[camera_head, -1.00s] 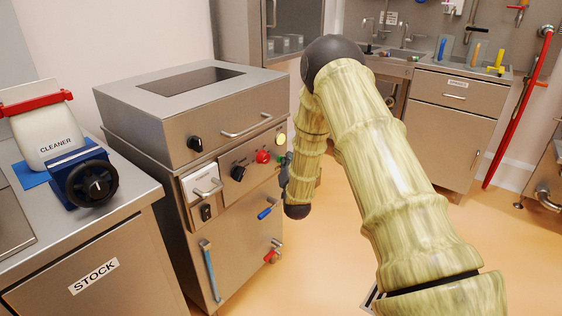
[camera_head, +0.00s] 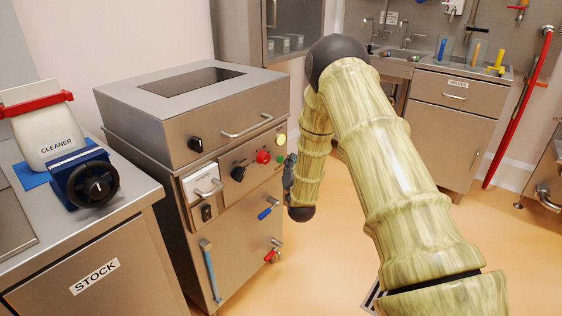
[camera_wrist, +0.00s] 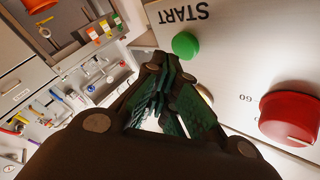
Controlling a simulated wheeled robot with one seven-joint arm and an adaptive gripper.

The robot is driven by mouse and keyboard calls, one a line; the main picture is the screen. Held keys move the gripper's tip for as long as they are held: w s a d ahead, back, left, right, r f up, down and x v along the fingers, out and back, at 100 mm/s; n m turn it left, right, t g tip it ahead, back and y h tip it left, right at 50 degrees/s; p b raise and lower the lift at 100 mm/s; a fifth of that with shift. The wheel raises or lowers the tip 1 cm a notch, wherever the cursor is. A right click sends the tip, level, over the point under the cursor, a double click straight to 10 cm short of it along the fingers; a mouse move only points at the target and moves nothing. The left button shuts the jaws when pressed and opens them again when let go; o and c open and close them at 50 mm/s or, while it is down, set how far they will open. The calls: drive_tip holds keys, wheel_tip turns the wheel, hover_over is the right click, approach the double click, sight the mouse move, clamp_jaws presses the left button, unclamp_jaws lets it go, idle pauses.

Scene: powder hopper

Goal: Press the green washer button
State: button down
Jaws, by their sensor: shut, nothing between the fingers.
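The green button (camera_wrist: 185,45) is a round cap on the washer's pale front panel, beside the upside-down word START in the wrist view. It is a small green spot in the head view (camera_head: 281,160). My gripper (camera_wrist: 167,72) is shut and empty. Its dark fingertips are close to the green button in the wrist view, with a small gap showing. In the head view my gripper (camera_head: 289,170) hangs just right of the panel, partly hidden by my arm.
A large red knob (camera_wrist: 290,115) sits near the green button. The panel also carries a yellow button (camera_head: 281,139) and a black knob (camera_head: 238,174). A stock counter (camera_head: 100,240) with a cleaner container (camera_head: 50,140) stands left. The floor right of the washer is open.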

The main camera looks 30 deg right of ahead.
drive_tip(key=shift+s, duration=0.1)
drive_tip(key=s, duration=0.1)
drive_tip(key=s+d, duration=0.1)
drive_tip(key=s, duration=0.1)
drive_tip(key=s+d+p, duration=0.1)
drive_tip(key=shift+s, duration=0.25)
idle(0.6)
drive_tip(key=s+a+f+n+g+y, duration=0.3)
drive_tip(key=s+a+f, duration=0.2)
drive_tip(key=a+f, duration=0.5)
drive_tip(key=s+a+f+n+g+y, duration=0.25)
drive_tip(key=s+a+f+g, duration=0.35)
drive_tip(key=s+f, duration=0.65)
drive_tip(key=s+a+f+n+g+y, duration=0.1)
drive_tip(key=s+a+f+n+g, duration=0.25)
drive_tip(key=s+a+f, duration=0.85)
drive_tip(key=s+a+r+n+g+y, duration=0.1)
drive_tip(key=s+g, duration=0.2)
drive_tip(key=s, duration=0.8)
drive_tip(key=s+a+r+n+g, duration=0.1)
drive_tip(key=s+n+g, duration=0.15)
drive_tip(key=s, duration=0.75)
wheel_tip(320, 180, up, 19)
drive_tip(key=p, duration=1.9)
drive_tip(key=shift+d+m, duration=0.3)
drive_tip(key=shift+m, duration=0.15)
